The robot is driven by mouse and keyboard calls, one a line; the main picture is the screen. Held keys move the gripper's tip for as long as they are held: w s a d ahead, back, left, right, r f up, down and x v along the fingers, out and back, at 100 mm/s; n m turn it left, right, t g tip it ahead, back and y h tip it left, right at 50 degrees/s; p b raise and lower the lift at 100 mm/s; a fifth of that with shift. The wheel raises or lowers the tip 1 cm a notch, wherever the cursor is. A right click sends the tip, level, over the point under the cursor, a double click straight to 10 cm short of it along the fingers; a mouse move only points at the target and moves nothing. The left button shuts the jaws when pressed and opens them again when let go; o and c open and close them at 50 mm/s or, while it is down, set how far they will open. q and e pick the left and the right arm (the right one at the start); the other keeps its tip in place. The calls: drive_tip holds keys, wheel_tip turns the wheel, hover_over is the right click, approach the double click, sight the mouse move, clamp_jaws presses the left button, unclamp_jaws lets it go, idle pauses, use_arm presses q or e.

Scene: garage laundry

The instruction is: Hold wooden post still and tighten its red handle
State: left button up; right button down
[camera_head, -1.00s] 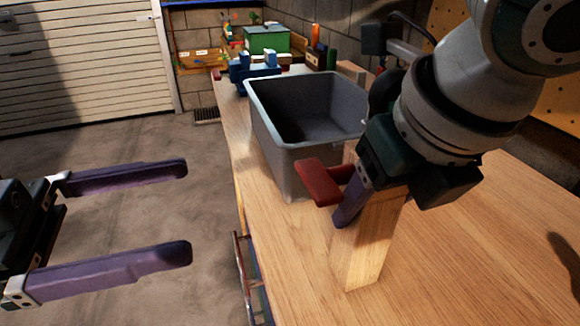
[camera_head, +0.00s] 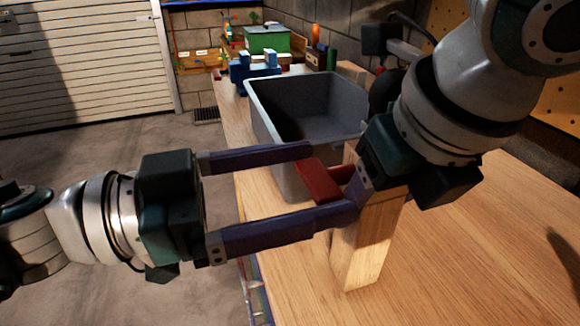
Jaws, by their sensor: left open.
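The wooden post (camera_head: 365,250) stands upright on the workbench, its upper part partly hidden by my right gripper. The red handle (camera_head: 320,182) sticks out from the post's upper left side. My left gripper (camera_head: 312,190) is open, with one purple finger beyond the handle and one on its near side. The handle's left end lies between the fingertips; contact cannot be made out. My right gripper (camera_head: 366,192) is at the top of the post, with one purple finger against it. Its other finger is hidden, but it appears closed on the post.
A grey bin (camera_head: 278,150) stands on the wooden workbench (camera_head: 480,260) just behind the post. A green box (camera_head: 266,40) and blue items (camera_head: 252,72) are at the far end. The bench right of the post is clear.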

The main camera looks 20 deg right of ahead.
use_arm(q)
drive_tip(key=c, duration=1.3)
